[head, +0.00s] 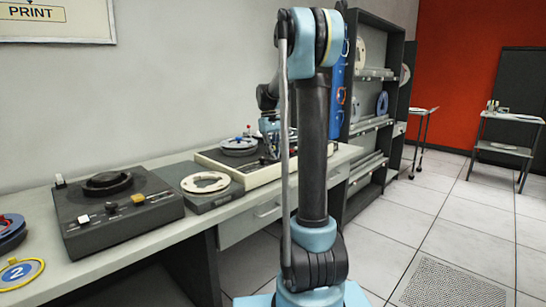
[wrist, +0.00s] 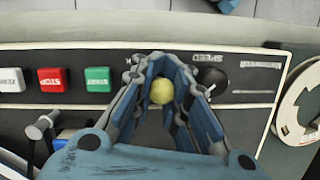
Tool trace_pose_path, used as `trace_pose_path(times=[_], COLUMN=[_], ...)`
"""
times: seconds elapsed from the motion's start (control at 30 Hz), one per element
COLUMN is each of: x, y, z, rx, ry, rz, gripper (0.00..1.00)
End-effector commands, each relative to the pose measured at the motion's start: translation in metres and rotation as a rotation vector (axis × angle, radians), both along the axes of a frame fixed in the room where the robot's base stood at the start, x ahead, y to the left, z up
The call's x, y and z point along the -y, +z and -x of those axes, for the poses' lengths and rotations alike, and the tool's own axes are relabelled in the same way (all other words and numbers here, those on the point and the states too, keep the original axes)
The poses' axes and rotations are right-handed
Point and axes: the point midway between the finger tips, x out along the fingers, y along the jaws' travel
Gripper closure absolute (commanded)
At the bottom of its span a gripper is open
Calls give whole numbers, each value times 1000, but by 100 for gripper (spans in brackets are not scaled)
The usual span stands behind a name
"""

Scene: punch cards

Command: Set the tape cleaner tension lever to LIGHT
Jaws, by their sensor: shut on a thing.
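The tape cleaner seems to be the cream machine (head: 252,178) on the bench in the head view; its panel (wrist: 110,108) fills the wrist view, with lettering upside down. A yellow round knob (wrist: 162,92), which looks like the tension lever's end, stands on the panel. My gripper (wrist: 162,80) is shut on this knob, with a finger at either side. In the head view my gripper (head: 270,128) is small above the machine. The label by the knob is mostly hidden by the fingers, so I cannot read the lever's setting.
A black knob (wrist: 212,78) labelled SPEED sits close right of my fingers. Green (wrist: 97,79), red (wrist: 53,79) and white (wrist: 11,80) buttons lie to the left. A reel (wrist: 301,105) is at the right edge. A dark tape machine (head: 118,212) stands on the bench.

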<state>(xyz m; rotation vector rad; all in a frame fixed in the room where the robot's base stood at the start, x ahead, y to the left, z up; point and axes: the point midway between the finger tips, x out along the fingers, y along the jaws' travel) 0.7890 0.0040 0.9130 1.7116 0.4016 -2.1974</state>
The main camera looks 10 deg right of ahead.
Motion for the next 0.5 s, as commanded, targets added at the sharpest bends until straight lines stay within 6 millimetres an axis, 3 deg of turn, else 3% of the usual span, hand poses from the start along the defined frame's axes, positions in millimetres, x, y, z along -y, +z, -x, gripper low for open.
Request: trace_pose_path(times=[0.5], x=[-4], y=[0], z=[-4], rx=[-112], ry=[0], rz=[82], gripper=[100])
